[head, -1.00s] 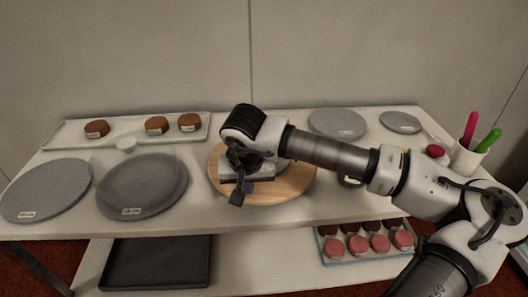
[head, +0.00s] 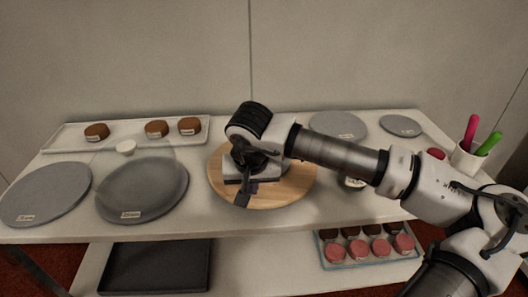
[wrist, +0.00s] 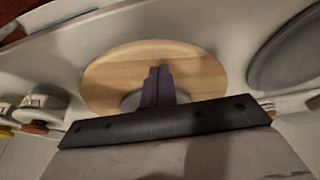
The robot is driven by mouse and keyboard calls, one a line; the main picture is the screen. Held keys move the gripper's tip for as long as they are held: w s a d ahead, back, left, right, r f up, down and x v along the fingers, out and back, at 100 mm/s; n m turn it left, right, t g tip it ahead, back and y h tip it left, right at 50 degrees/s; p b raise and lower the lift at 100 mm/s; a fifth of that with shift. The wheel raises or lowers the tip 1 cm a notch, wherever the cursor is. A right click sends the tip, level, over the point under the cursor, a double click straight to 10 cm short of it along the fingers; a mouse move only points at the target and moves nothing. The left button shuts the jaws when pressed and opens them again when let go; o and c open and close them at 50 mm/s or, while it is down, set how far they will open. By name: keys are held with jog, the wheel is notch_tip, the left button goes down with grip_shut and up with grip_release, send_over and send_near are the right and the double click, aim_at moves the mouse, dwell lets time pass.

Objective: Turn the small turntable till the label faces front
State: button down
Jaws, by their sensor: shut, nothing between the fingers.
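A round wooden turntable (head: 290,188) stands at the middle of the table, partly hidden by my arm. It also shows in the wrist view (wrist: 205,75), and I see no label on its visible part. My gripper (head: 242,200) is over its left front part, with fingers shut and empty. In the wrist view the dark fingers (wrist: 158,75) stand together above the wood, in front of a pale round patch (wrist: 131,101). I cannot tell whether they touch. Grey discs with front labels stand at left (head: 45,192), front left (head: 150,190), back right (head: 338,124) and far right (head: 400,123).
A clear cover hangs over the front-left disc. A white tray (head: 75,137) with brown cakes is at the back left. A cup (head: 466,160) with coloured handles stands at the right. The lower shelf holds a black tray (head: 155,264) and a tray of pink cakes (head: 334,264).

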jog(key=shift+r, duration=0.85)
notch_tip(320, 180, up, 6)
jog(key=p, duration=0.3)
jog(key=f, duration=0.2)
jog(key=a+f, duration=0.1)
jog(key=f, duration=0.1)
jog(key=f+b, duration=0.1)
jog(key=f, duration=0.1)
jog(key=shift+w+a+f, duration=0.3)
jog(key=shift+a+f, duration=0.1)
jog(key=shift+f+b, duration=0.55)
jog(key=shift+b, duration=0.3)
dwell(1.1)
